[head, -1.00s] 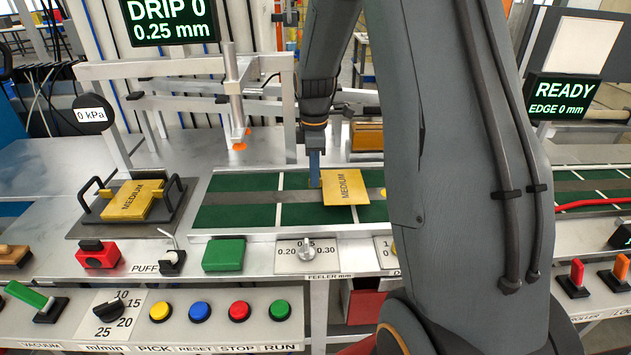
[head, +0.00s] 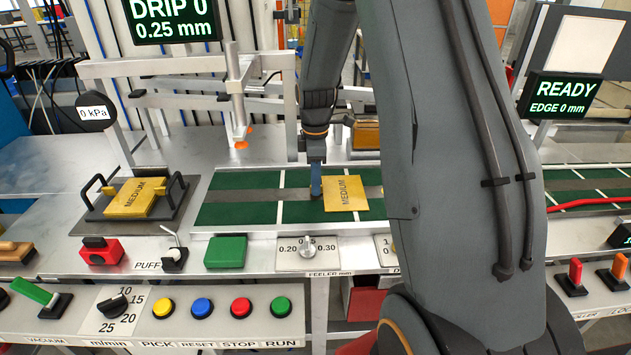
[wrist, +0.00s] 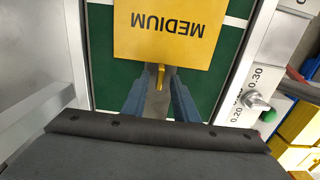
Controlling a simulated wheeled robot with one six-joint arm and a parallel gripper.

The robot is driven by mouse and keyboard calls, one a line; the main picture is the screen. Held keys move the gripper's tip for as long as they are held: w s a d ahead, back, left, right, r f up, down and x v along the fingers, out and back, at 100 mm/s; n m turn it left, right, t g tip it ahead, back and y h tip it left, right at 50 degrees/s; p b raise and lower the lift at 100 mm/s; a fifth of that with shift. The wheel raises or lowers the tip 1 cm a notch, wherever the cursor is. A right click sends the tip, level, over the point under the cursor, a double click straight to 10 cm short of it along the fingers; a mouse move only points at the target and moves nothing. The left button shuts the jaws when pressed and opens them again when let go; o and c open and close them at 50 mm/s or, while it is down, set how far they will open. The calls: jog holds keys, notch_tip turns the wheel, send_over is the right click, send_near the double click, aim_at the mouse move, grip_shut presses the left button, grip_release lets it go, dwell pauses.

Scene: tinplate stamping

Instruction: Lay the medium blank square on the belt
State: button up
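The yellow medium blank (head: 345,193) lies flat on the green belt (head: 240,207), its edges roughly in line with the belt's white cross lines. In the wrist view the blank (wrist: 170,30) shows its MEDIUM lettering upside down, with a narrow yellow tab towards me. My gripper (head: 316,190) is low over the belt at the blank's left edge. In the wrist view my gripper's blue fingers (wrist: 160,84) stand apart on either side of the tab, with a small gap visible.
More medium blanks (head: 138,197) sit in a dark holder (head: 95,212) at the left. A metal frame with an orange suction cup (head: 241,144) stands behind. A green block (head: 226,252) and feeler knob (head: 307,245) are at the belt's front. My arm hides the belt's right part.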

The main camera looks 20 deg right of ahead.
notch_tip(320, 180, up, 11)
jog(key=b, duration=0.3)
jog(key=s+a+f+m, duration=0.2)
jog(key=s+a+m, duration=0.2)
jog(key=s, duration=0.2)
jog(key=s+a+f+m, duration=0.3)
jog(key=s+m, duration=0.2)
jog(key=s, duration=0.2)
jog(key=s+a+f+m+t, duration=0.1)
jog(key=s+a+f+m, duration=0.1)
jog(key=s+a+m, duration=0.2)
jog(key=shift+s+a+f, duration=0.15)
jog(key=shift+s, duration=0.6)
jog(key=shift+s+a+f, duration=0.15)
jog(key=shift+s, duration=0.55)
